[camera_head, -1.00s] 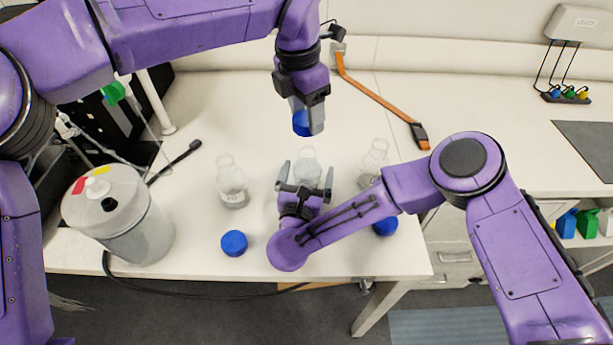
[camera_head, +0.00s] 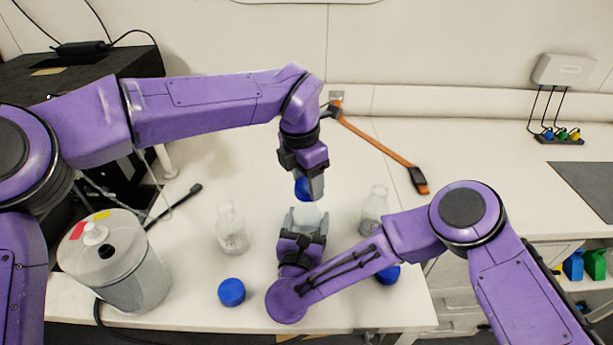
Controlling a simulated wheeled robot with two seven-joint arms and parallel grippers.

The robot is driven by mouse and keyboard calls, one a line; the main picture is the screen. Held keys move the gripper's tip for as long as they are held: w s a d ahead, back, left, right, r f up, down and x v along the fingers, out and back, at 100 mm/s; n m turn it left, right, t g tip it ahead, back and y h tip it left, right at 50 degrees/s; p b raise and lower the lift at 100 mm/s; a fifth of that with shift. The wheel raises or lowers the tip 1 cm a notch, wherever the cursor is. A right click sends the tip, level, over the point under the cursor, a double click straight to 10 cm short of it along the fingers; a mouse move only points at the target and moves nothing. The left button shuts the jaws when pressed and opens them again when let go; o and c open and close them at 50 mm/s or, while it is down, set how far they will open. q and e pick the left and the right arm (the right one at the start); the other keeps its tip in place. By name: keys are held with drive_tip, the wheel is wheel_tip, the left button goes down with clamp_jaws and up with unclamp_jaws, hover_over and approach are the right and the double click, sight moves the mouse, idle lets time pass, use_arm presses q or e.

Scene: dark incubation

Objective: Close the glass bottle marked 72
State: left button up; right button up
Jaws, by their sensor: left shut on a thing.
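Three clear glass bottles stand on the white bench: a left one (camera_head: 231,232), a middle one (camera_head: 307,215) and a right one (camera_head: 374,212). I cannot read the number 72 on any of them. My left gripper (camera_head: 309,190) points down and is shut on a blue cap (camera_head: 301,188), just above the middle bottle. My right gripper (camera_head: 306,222) has its fingers on both sides of the middle bottle and looks shut on it. The gripper and the cap hide much of this bottle. The left and right bottles have no caps on.
One blue cap (camera_head: 231,292) lies at the front left of the bench and another (camera_head: 387,274) lies beside my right arm. A large lidded container (camera_head: 115,262) stands at the left. The bench at the back right is clear.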

use_arm(q)
drive_tip(key=shift+f, duration=0.1)
drive_tip(key=shift+f, duration=0.75)
drive_tip(key=shift+f, duration=0.6)
